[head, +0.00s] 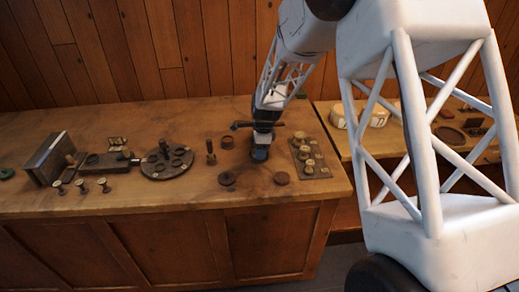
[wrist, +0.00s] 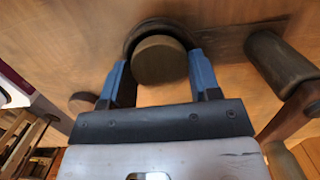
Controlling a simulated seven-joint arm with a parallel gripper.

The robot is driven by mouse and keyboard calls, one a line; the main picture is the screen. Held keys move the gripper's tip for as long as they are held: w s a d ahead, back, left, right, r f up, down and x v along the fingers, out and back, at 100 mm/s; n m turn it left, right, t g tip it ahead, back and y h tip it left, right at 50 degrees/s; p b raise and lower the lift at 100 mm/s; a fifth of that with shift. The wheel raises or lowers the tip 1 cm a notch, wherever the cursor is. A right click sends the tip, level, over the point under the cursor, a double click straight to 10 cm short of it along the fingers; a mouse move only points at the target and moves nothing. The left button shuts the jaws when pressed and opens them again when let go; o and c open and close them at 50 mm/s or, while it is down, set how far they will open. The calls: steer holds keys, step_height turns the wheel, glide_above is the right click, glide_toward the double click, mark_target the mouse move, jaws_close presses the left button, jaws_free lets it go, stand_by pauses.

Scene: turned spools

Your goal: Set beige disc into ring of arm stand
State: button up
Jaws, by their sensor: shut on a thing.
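The beige disc (wrist: 160,60) shows in the wrist view between the two blue fingers of my gripper (wrist: 160,72), which touch its sides. My gripper also shows in the head view (head: 260,153), low over the table. The dark ring (wrist: 138,32) of the arm stand shows just beyond the disc and curves around its far side. A dark flat arm (wrist: 222,46) runs right from the ring to a thick dark post (wrist: 275,58). I cannot tell whether the disc is inside the ring or above it. In the head view my gripper hides the disc.
A plate with several spools (head: 305,158) stands right of my gripper. Two dark discs (head: 227,178) (head: 282,178) lie near the front edge. Left are a dark ring (head: 227,142), an upright spool (head: 210,151) and a round holed board (head: 150,171).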

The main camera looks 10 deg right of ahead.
stand_by(0.4)
steer(key=o, duration=1)
steer(key=shift+r, duration=0.1)
steer(key=shift+r, duration=4.1)
